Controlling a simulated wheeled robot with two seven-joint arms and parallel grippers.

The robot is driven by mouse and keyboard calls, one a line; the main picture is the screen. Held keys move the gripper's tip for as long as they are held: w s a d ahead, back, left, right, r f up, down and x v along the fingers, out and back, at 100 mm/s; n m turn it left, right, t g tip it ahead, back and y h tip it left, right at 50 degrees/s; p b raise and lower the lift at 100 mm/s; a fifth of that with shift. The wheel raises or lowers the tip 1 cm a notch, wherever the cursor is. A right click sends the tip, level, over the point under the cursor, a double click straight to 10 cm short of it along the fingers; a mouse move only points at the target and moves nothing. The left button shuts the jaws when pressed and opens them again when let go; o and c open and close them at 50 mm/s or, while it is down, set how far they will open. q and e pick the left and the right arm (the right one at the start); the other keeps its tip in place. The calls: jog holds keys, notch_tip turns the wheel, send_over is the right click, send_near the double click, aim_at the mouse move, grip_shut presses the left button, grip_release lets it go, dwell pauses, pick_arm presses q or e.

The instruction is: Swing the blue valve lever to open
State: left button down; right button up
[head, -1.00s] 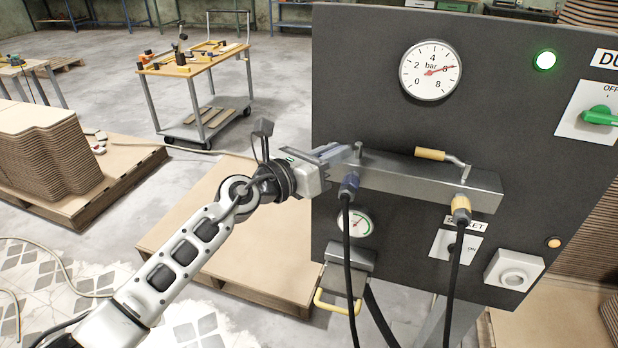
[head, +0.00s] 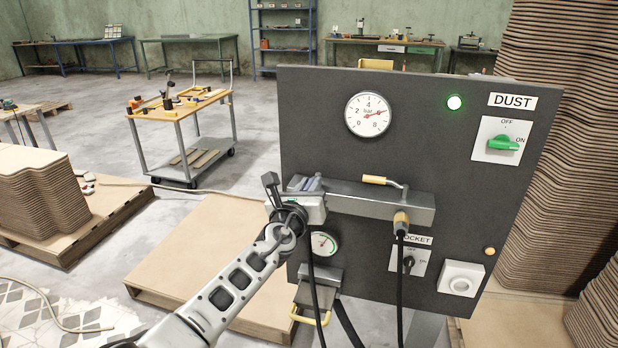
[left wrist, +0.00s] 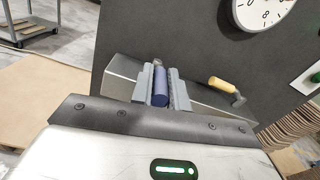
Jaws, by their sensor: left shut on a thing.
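The blue valve lever (left wrist: 160,87) shows in the left wrist view as a blue grip between the two grey fingers. My left gripper (left wrist: 160,86) is shut on it, with a finger touching each side. In the head view, my left gripper (head: 311,184) is at the left end of the grey metal manifold (head: 365,204). There the gripper hides most of the blue lever and its pivot, so its exact angle is hard to tell. A second lever with a yellow grip (head: 374,180) lies along the manifold's top, to the right. My right gripper is not in view.
The dark panel (head: 330,100) carries a pressure gauge (head: 367,114), a lit green lamp (head: 454,102) and a green dust switch (head: 503,143). Black hoses (head: 400,285) hang below the manifold. Stacked curved boards (head: 550,130) stand at right. A pallet (head: 190,245) lies at left.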

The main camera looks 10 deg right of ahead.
pick_arm(q)
jog(key=shift+s+d+r+y, duration=0.1)
jog(key=shift+d+r+y, duration=0.1)
jog(key=shift+y, duration=0.1)
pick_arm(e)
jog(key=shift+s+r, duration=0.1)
pick_arm(q)
jog(key=shift+f+t, duration=0.1)
jog(key=shift+t, duration=0.2)
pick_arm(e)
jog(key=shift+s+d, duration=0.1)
pick_arm(q)
jog(key=c, duration=1.4)
grip_release()
jog(key=shift+o, duration=0.2)
